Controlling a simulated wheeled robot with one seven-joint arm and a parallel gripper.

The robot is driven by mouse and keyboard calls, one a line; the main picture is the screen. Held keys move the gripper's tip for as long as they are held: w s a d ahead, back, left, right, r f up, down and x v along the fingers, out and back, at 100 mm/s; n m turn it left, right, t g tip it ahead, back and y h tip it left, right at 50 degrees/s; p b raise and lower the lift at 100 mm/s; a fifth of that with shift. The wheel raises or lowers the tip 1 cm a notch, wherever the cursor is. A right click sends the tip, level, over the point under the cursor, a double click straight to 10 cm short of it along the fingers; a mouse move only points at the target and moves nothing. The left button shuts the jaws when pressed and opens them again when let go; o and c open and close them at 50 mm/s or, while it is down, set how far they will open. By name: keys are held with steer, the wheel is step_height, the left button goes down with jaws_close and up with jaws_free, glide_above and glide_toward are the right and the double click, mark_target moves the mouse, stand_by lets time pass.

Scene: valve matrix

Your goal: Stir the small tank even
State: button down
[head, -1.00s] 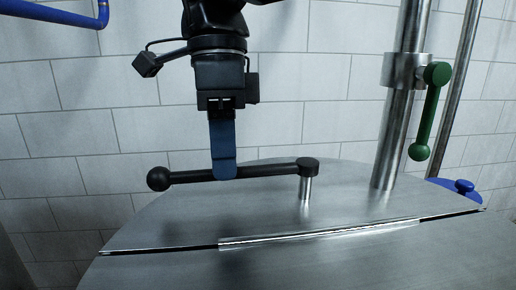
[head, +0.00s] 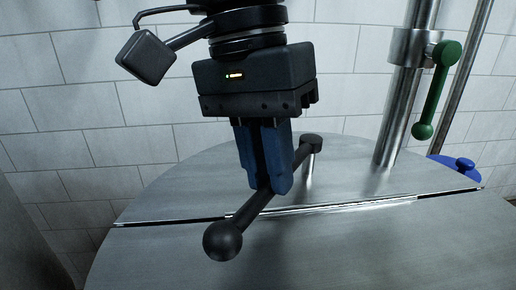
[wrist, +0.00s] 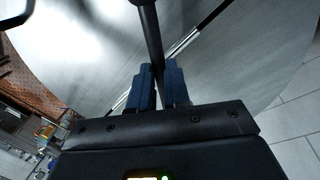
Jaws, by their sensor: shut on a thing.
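The small tank (head: 350,250) has a round, flat brushed-steel lid with a seam across it. A black crank handle (head: 295,158) with a ball knob (head: 222,241) is mounted on a short steel post (head: 310,172) on the lid. The crank now points toward the front left, with the knob nearest the camera. My gripper (head: 268,185) comes down from above, its blue fingers shut on the crank arm between post and knob. In the wrist view the crank arm (wrist: 151,35) runs between my two blue fingers. The tank's contents are hidden under the lid.
A steel pipe (head: 402,110) rises behind the lid at right, carrying a green lever (head: 432,100) that hangs down. A tiled wall stands behind. The lid's front right is clear.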

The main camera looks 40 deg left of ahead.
steer(key=d+n, duration=0.1)
steer(key=w+d+n, duration=0.1)
steer(key=n, duration=0.1)
steer(key=d+n, duration=0.1)
steer(key=d, duration=0.1)
steer(key=shift+w+d+n+t+b, duration=0.1)
steer(key=shift+w+n+t+b, duration=0.2)
steer(key=shift+t+b, duration=0.1)
steer(key=shift+w+d+n+y, duration=0.3)
steer(key=shift+w+d+n, duration=0.35)
steer(key=shift+d+n, duration=0.35)
steer(key=shift+w+d+n+t+b, duration=0.3)
steer(key=shift+w+d+n, duration=0.15)
steer(key=shift+w+n, duration=0.5)
steer(key=shift+s+n, duration=0.15)
steer(key=shift+n, duration=0.1)
steer(key=c, duration=1.1)
jaws_free()
steer(key=d+v, duration=0.1)
steer(key=v, duration=0.6)
steer(key=shift+a+r+b, duration=0.4)
steer(key=shift+r+b, duration=0.05)
steer(key=shift+s, duration=0.1)
